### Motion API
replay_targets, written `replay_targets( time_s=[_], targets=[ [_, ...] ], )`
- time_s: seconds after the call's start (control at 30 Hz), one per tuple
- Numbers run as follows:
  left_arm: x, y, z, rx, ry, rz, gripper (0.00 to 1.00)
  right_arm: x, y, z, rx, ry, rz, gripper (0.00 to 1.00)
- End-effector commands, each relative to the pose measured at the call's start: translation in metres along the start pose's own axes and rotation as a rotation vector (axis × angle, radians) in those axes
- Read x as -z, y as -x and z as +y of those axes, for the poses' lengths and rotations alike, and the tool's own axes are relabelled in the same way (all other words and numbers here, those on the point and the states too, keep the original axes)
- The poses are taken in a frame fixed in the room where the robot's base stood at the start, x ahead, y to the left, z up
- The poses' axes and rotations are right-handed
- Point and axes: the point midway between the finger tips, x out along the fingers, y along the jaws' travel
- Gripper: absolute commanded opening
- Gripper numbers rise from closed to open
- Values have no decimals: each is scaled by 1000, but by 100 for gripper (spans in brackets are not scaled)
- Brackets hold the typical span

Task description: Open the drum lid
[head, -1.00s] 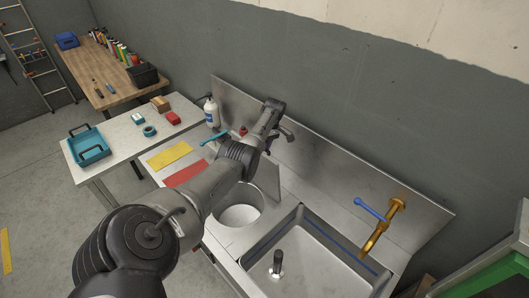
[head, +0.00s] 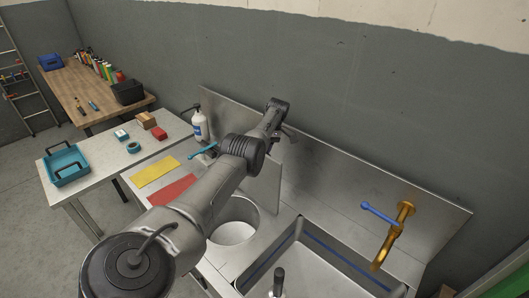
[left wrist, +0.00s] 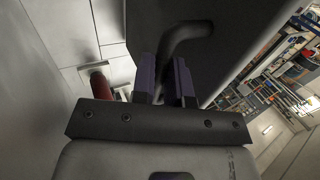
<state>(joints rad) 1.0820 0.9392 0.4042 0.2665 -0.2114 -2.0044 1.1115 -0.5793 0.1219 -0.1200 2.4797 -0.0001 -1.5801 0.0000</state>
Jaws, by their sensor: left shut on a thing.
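The drum (head: 233,232) shows as a round opening with a pale inside, set in the metal counter left of the sink. Its lid (head: 266,186) is a flat grey plate standing raised behind the opening, partly hidden by my left arm. My left gripper (head: 285,132) is at the lid's far upper side, its fingertips hard to make out there. In the left wrist view, my left gripper (left wrist: 167,82) has its purple fingers shut on a dark bent handle (left wrist: 187,32), against the dark lid face (left wrist: 245,30). My right gripper is not in view.
A sink (head: 320,268) with a brass tap (head: 392,236) and blue lever lies to the right. A yellow cloth (head: 155,172), a red cloth (head: 173,190) and a white bottle (head: 200,127) are on the left. A metal backsplash (head: 345,190) stands behind.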

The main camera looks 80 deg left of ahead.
Motion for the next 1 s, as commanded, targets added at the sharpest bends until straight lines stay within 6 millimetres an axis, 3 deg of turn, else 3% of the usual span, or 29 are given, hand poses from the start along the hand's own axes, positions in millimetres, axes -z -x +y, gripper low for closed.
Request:
replay_targets(
  time_s=[0.43, 0.47, 0.7, 1.0],
  targets=[
    [-2, -4, 1, 10, -3, -4, 0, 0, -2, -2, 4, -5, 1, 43],
    [-2, -4, 1, 9, -4, -4, 16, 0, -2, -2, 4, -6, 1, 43],
    [-1, -2, 0, 6, -1, -3, 39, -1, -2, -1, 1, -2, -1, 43],
    [0, 2, -1, 4, 0, -2, 40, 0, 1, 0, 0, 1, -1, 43]
  ],
)
